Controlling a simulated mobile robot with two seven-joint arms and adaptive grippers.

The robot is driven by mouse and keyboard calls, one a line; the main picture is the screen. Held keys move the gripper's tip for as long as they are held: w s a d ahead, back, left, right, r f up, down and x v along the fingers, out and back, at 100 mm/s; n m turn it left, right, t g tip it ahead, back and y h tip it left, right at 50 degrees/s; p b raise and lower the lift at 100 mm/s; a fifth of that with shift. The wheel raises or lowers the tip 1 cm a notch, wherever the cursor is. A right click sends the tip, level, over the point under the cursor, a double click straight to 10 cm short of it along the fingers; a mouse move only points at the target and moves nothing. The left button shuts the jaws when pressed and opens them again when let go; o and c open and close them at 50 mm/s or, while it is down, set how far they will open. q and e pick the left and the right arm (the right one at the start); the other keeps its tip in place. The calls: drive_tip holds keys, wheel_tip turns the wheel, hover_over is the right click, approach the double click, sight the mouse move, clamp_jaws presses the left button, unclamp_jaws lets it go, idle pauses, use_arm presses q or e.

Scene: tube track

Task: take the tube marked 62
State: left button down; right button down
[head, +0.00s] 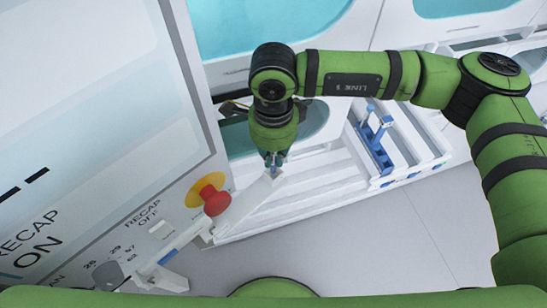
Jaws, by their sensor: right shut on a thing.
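My right gripper (273,163) points down above the white track, near its left end. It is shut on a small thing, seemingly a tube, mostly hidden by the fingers. No number can be read on it, so I cannot tell whether it is the tube marked 62.
A blue rack (378,155) stands in the white track (320,175) to the right. A machine panel (90,120) with a red stop button (216,202) fills the left. A white piece with a blue strip (168,257) juts out below the button. Grey floor is clear at lower right.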

drive_tip(key=s+d+r, duration=0.3)
drive_tip(key=d+r, duration=0.5)
drive_tip(key=d, duration=0.3)
drive_tip(key=shift+d, duration=0.15)
drive_tip(key=shift+f, duration=0.1)
